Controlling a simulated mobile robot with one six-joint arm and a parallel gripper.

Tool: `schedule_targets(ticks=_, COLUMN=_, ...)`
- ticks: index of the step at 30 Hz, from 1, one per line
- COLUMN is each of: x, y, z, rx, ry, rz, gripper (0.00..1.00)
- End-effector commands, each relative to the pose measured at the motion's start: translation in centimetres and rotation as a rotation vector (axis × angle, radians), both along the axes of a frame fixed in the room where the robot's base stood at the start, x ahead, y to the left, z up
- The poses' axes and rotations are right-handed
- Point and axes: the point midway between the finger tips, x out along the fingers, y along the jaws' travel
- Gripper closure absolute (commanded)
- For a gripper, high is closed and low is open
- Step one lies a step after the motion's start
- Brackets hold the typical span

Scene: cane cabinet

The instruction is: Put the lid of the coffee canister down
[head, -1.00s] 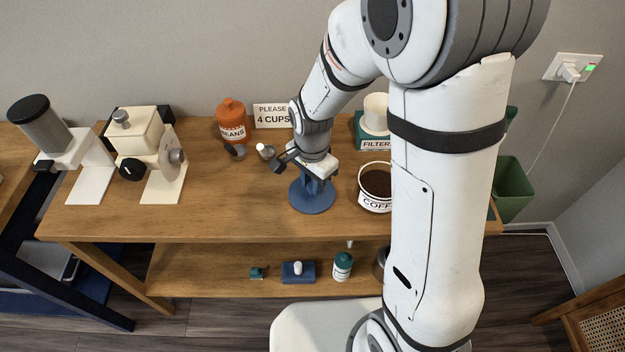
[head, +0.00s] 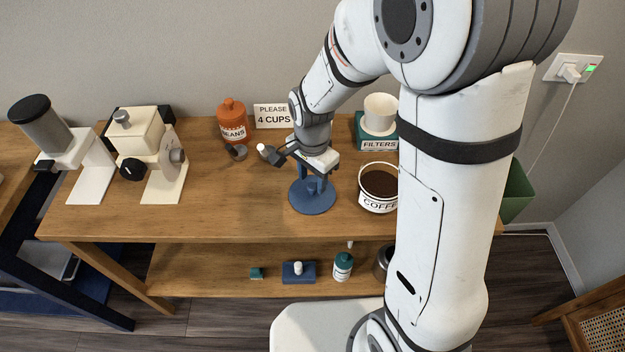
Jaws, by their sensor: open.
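The coffee canister (head: 379,205) stands without its lid on the right of the wooden tabletop, its dark coffee showing and its right edge close behind my arm. A blue round piece that looks like its lid (head: 313,202) lies flat on the tabletop left of the canister, with an upright blue grip at its middle. My gripper (head: 309,168) is open just above this piece. Its jaws and wrist hide the top of the grip, so I cannot tell whether they touch it.
Behind stand an orange beans jar (head: 232,122), a "4 cups" sign (head: 272,116) and a filters box (head: 373,142) with a white cup (head: 380,113). A small metal pitcher (head: 266,151) is close left of my gripper. A grinder (head: 143,140) stands left. The front left tabletop is clear.

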Motion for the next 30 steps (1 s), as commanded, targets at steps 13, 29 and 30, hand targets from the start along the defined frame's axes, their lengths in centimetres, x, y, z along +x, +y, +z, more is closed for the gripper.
schedule_targets(ticks=13, x=0.1, y=0.0, z=8.9, rx=0.001, ry=-0.004, rz=-0.001, gripper=0.56)
schedule_targets(ticks=29, x=-3.7, y=-5.4, z=13.2, rx=0.007, ry=-0.086, rz=0.261, gripper=0.56)
schedule_targets(ticks=30, x=-4.7, y=-6.5, z=13.7, rx=0.001, ry=-0.106, rz=0.327, gripper=0.56)
